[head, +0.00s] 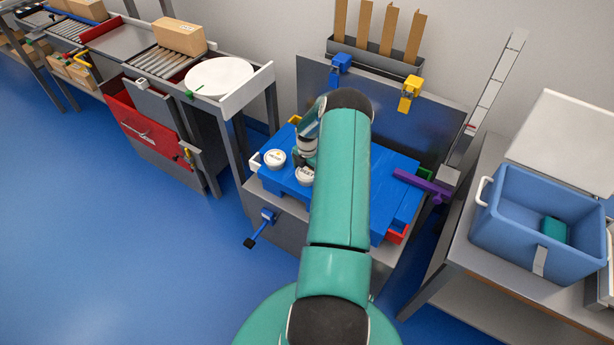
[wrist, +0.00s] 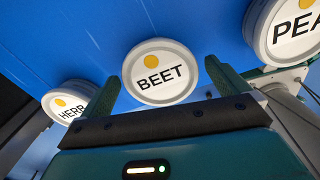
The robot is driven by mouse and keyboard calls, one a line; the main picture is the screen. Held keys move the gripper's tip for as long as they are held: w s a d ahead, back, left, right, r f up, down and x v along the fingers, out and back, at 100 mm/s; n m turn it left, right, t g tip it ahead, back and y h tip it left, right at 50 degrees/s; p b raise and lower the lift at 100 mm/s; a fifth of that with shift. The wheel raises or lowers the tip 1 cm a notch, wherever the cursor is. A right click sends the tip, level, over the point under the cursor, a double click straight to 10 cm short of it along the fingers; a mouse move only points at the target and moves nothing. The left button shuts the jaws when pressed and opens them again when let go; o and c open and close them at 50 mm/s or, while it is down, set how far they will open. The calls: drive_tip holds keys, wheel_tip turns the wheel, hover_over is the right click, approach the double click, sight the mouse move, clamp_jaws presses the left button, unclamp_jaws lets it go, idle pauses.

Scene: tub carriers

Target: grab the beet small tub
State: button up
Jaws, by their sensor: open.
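The beet small tub (wrist: 161,75) is round and white, with a yellow dot and the word BEET on its lid. In the wrist view it is in the middle, between the two green fingers of my gripper (wrist: 160,82). The gripper is open, with a finger to each side of the tub; I cannot tell whether either touches it. In the head view my arm hides most of the gripper, and two white-lidded tubs show beside it, one at the left (head: 274,158) and one nearer the arm (head: 305,175). Their lettering is too small to read surely.
A herb tub (wrist: 68,104) is close on the left, and a tub lettered PEA (wrist: 288,30), cut off by the frame, is on the right. The tubs are on a blue surface (head: 390,180). A blue cooler (head: 500,235) stands at the right.

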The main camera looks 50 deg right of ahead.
drive_tip(key=shift+f, duration=0.75)
drive_tip(key=c, duration=0.9)
drive_tip(key=shift+c, duration=0.8)
drive_tip(key=shift+r, duration=0.15)
